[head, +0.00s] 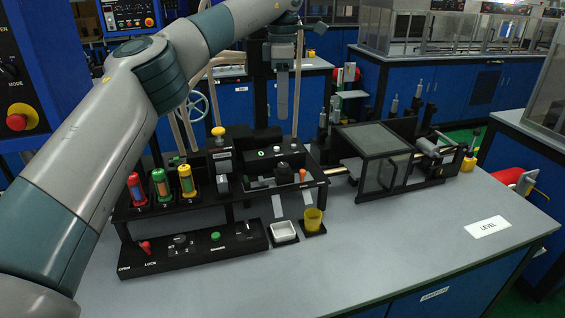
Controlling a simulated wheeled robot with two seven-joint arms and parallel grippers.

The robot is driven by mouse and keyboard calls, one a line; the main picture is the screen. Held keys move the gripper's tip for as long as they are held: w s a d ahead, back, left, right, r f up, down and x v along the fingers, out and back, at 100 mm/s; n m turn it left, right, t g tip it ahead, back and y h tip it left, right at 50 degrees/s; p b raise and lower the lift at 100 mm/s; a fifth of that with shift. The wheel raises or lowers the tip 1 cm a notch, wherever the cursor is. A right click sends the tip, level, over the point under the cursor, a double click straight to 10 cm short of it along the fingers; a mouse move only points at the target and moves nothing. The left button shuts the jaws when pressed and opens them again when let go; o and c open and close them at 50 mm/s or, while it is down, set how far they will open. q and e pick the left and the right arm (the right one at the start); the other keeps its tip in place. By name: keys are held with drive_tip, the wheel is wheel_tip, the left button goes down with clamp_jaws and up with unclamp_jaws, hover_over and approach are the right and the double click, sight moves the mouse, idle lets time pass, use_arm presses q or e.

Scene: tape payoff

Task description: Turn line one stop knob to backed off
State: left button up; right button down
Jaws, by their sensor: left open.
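My left gripper (283,112) hangs down at the end of my left arm, above the back of the black fixture (265,205). It shows edge-on, with nothing seen in it. I cannot tell for sure which part is the line one stop knob. Red, green and yellow cylinders (161,183) stand in a row at the fixture's left, with labels 1, 2 and 3 below. The labels are small. My right gripper is not in view.
A white tray (283,232) and a yellow cup (313,219) stand before the fixture. A clear-walled box (385,172) stands to the right. A LEVEL card (488,227) lies on the grey table (400,235), whose front right is clear. My left arm crosses the left side.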

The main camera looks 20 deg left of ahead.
use_arm(q)
approach(283, 164)
wheel_tip(283, 164, down, 7)
drive_tip(key=p, duration=0.3)
drive_tip(key=shift+s+f, duration=0.1)
drive_tip(key=shift+f, duration=0.7)
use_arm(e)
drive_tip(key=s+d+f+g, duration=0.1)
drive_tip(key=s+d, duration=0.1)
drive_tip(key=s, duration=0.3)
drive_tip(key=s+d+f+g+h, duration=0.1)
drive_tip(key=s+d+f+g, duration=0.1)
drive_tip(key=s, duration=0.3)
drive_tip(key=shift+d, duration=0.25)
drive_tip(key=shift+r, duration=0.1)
use_arm(q)
drive_tip(key=c, duration=1)
drive_tip(key=shift+c, duration=0.2)
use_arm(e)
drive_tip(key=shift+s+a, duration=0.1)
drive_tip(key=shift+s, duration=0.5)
